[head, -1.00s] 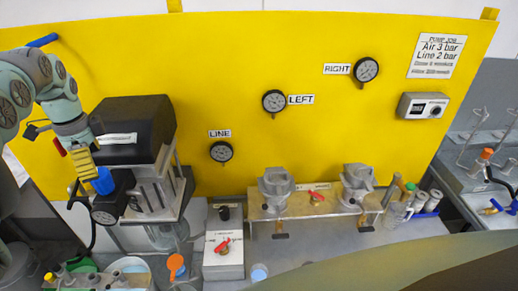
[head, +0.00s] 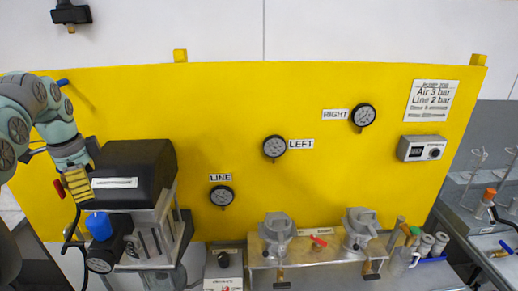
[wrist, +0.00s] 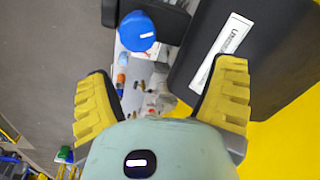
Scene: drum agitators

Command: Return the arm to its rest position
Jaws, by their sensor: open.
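My arm reaches in from the left edge in the head view. My gripper (head: 78,184), with yellow ribbed fingers, hangs beside the left side of the black-topped machine (head: 135,165), above a blue knob (head: 98,226) and apart from it. In the wrist view my gripper (wrist: 166,70) has its two fingers spread wide with nothing between them. The blue knob (wrist: 137,31) shows beyond the fingertips there, and the machine's black cover (wrist: 250,50) with a white label lies close by the right finger.
A yellow panel (head: 330,190) with several gauges stands behind the bench. Two grey metal units (head: 277,230) sit on a bench stand at centre right. A grey control box (head: 223,265) stands between them and the machine. A blue peg (head: 63,82) sticks out near my arm.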

